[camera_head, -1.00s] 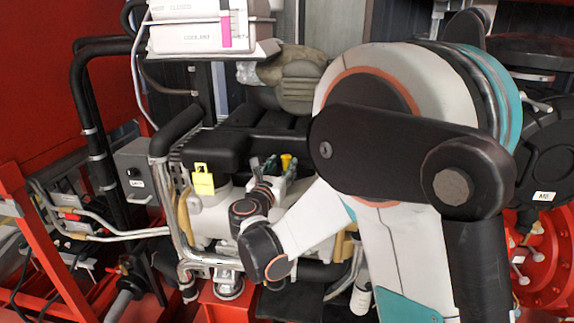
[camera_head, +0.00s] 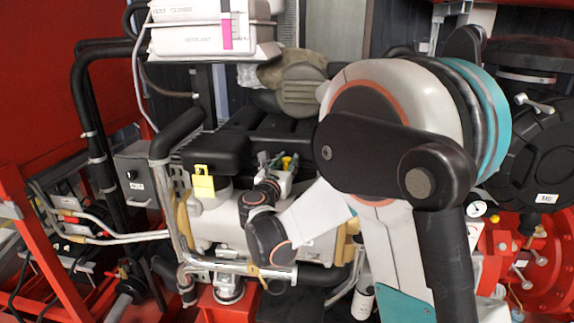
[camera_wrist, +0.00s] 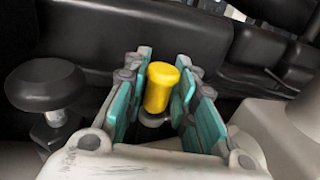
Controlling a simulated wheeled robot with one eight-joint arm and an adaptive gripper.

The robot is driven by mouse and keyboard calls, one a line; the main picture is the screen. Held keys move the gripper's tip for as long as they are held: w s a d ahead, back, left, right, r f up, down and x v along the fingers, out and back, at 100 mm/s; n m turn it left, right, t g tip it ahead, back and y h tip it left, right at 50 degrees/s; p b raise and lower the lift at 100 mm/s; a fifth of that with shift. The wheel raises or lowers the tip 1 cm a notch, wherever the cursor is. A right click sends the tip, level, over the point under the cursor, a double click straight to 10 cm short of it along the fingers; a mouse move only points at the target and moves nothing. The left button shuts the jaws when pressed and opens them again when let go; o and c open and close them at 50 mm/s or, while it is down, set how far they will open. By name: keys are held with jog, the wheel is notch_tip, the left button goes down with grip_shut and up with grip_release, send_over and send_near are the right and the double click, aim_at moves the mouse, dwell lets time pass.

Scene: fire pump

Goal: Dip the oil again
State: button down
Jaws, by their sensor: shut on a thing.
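The dipstick's yellow handle (camera_wrist: 159,88) stands between the two teal-padded fingers of my gripper (camera_wrist: 158,95) in the wrist view. The fingers are shut on it, one on each side, and its rounded top sticks up between them. I cannot tell whether the dipstick is fully seated.
A black knob-like cap (camera_wrist: 45,85) stands left of my gripper. A yellow tag (camera_head: 203,184) hangs on the engine's left side. White boxes (camera_head: 213,40) sit above, a metal pipe rail (camera_head: 172,215) runs in front, and a red pump (camera_head: 548,260) is at right.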

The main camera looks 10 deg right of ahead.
notch_tip(320, 180, up, 9)
jog(key=p, duration=0.5)
jog(key=shift+w+f, duration=0.1)
jog(key=c, duration=1.5)
grip_release()
jog(key=shift+o, duration=0.4)
jog(key=shift+s+a, duration=0.1)
jog(key=shift+s, duration=0.1)
jog(key=shift+w, duration=0.1)
jog(key=v, duration=1.2)
jog(key=shift+w, duration=0.1)
